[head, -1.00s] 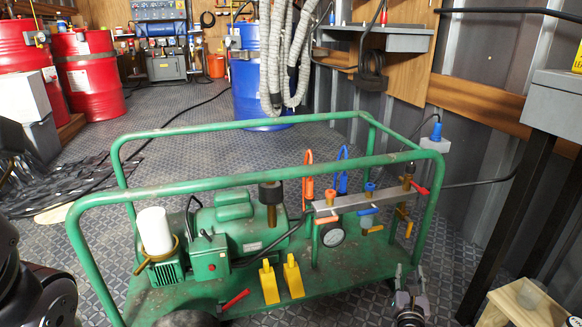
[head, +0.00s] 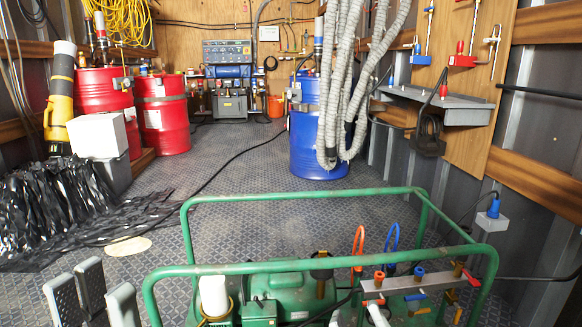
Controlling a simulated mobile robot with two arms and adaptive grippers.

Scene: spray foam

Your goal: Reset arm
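My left gripper (head: 92,300) is at the bottom left of the head view. Its grey finger pads point up and stand apart, with nothing between them. It is left of the green-framed machine (head: 330,267) and apart from it in the picture. A pale, finger-like part at the bottom edge, in front of the machine's valve bar, may be my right gripper (head: 378,315). It is mostly cut off, and I cannot tell its opening or what it touches.
A blue drum (head: 318,135) with grey hoses (head: 352,90) stands beyond the machine. Red drums (head: 105,125), a white box (head: 98,135) and black sheeting (head: 50,205) are at the left. A grey shelf (head: 435,104) is on the right wall.

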